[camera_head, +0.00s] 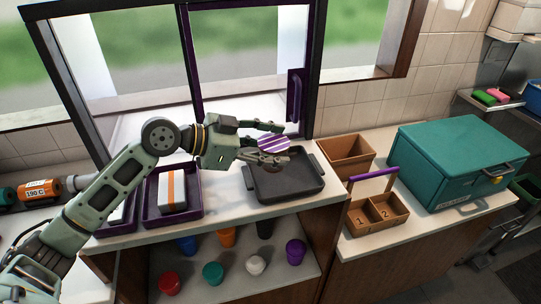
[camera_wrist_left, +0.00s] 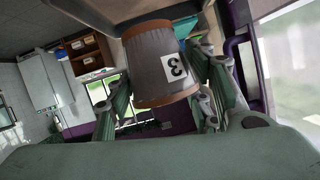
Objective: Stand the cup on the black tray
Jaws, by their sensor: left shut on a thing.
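My left gripper (camera_head: 266,143) is shut on the cup (camera_head: 274,144), whose purple-and-white striped part shows between the fingers in the head view. In the left wrist view the cup (camera_wrist_left: 150,75) looks grey with brown bands at both ends and a white label with a 3. The fingers (camera_wrist_left: 165,92) are on either side of it. The black tray (camera_head: 310,187) lies on the counter below the gripper. A dark round patch shows on the tray under the fingers; I cannot tell whether the cup touches the tray. My right gripper is not in view.
A purple tray (camera_head: 153,213) with a striped box (camera_head: 173,190) stands left of the black tray. On the right are a brown bin (camera_head: 346,152), a numbered wooden caddy (camera_head: 377,213) and a teal box (camera_head: 455,165). Several colored cups stand on the shelf below. The window frame rises behind.

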